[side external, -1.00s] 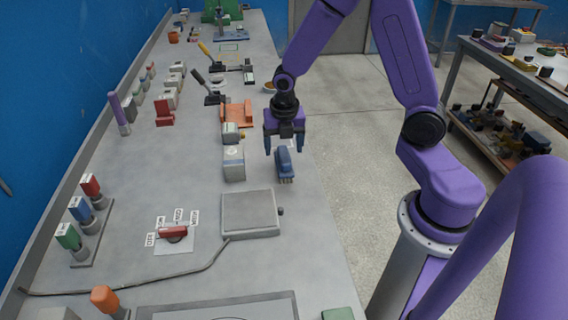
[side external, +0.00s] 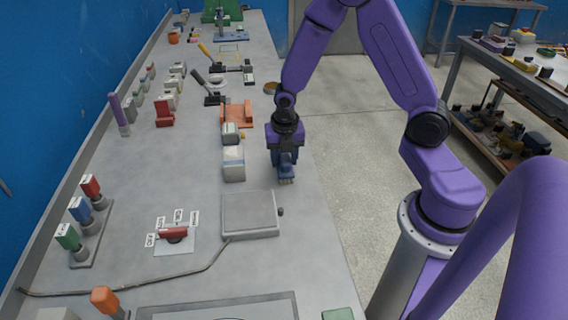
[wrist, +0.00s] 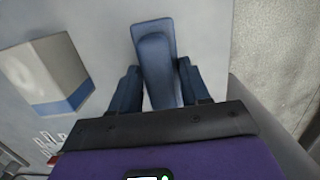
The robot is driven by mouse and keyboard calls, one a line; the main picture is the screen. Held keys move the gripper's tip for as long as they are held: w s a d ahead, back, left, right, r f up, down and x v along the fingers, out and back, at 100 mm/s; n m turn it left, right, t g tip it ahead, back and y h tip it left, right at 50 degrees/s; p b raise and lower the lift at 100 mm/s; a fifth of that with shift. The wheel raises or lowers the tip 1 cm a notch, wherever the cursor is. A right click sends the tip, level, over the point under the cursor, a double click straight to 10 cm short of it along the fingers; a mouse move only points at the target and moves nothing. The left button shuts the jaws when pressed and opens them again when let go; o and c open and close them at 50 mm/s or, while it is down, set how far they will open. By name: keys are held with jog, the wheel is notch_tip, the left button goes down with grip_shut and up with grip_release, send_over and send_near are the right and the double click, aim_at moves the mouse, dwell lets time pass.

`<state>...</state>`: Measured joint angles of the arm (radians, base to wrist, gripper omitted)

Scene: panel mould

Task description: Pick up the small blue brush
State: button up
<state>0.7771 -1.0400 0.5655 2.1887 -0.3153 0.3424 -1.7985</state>
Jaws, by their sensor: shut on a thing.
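The small blue brush (side external: 286,179) lies on the grey bench, right of the white and blue box, close to the bench's right edge. My gripper (side external: 285,165) is down over the brush and hides much of it in the side view. In the wrist view, the brush (wrist: 154,50) lies between the two dark blue fingers of my gripper (wrist: 160,82), with its far end reaching past them. The fingers are shut on the brush. I see no clear lift off the bench.
The white and blue box (side external: 233,163) stands just left of my gripper; it also shows in the wrist view (wrist: 48,72). A grey scale-like plate (side external: 249,212) is nearer the camera. An orange block (side external: 237,114) sits behind. The bench edge is close on the right.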

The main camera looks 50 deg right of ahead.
jog(key=shift+r, duration=0.15)
jog(key=shift+w+r, duration=0.1)
jog(key=shift+r, duration=0.4)
notch_tip(320, 180, up, 2)
jog(key=shift+r, duration=0.15)
jog(key=s+a+r, duration=0.1)
jog(key=s+r, duration=0.8)
jog(key=s, duration=0.5)
jog(key=shift+r, duration=0.2)
